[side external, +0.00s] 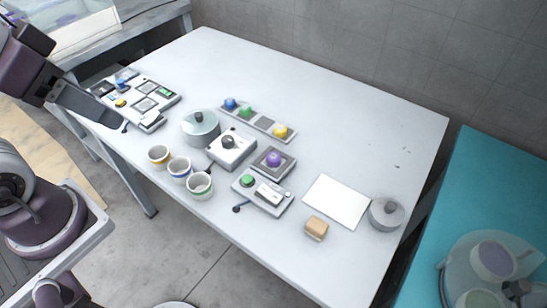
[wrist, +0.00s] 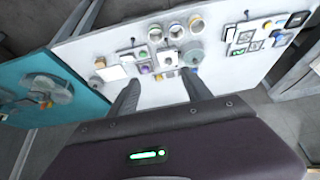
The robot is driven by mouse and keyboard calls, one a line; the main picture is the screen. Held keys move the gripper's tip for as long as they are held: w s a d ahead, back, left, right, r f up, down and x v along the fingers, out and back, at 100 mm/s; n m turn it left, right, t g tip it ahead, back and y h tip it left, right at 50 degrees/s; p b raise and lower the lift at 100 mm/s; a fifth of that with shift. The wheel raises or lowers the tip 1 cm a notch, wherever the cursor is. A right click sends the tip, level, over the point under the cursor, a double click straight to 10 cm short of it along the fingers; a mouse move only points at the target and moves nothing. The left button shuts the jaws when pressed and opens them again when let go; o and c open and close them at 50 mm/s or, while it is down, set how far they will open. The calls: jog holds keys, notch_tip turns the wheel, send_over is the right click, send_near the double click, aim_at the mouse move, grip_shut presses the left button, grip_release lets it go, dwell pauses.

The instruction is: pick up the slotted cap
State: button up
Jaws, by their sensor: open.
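No piece shows a clear slot, so I cannot tell for certain which is the slotted cap.
Three cups (side external: 179,168) stand along the near edge. A white knob box (side external: 231,149), a purple-button box (side external: 273,160), a switch panel (side external: 262,193) and a colored-button strip (side external: 258,122) crowd the middle. A tan block (side external: 316,228) sits beside a white sheet (side external: 337,201).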

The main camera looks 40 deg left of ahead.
jog(key=n+g, duration=0.5)
jog(key=n, duration=0.7)
send_over(273, 155)
notch_tip(273, 155, down, 19)
jog(key=shift+n+g, duration=0.3)
jog(key=shift+n, duration=0.4)
jog(key=f, duration=0.4)
jog(key=shift+w+d, duration=0.15)
jog(key=shift+d, duration=0.15)
jog(key=f, duration=0.7)
jog(key=shift+a, duration=0.2)
jog(key=shift+r, duration=0.1)
grip_shut()
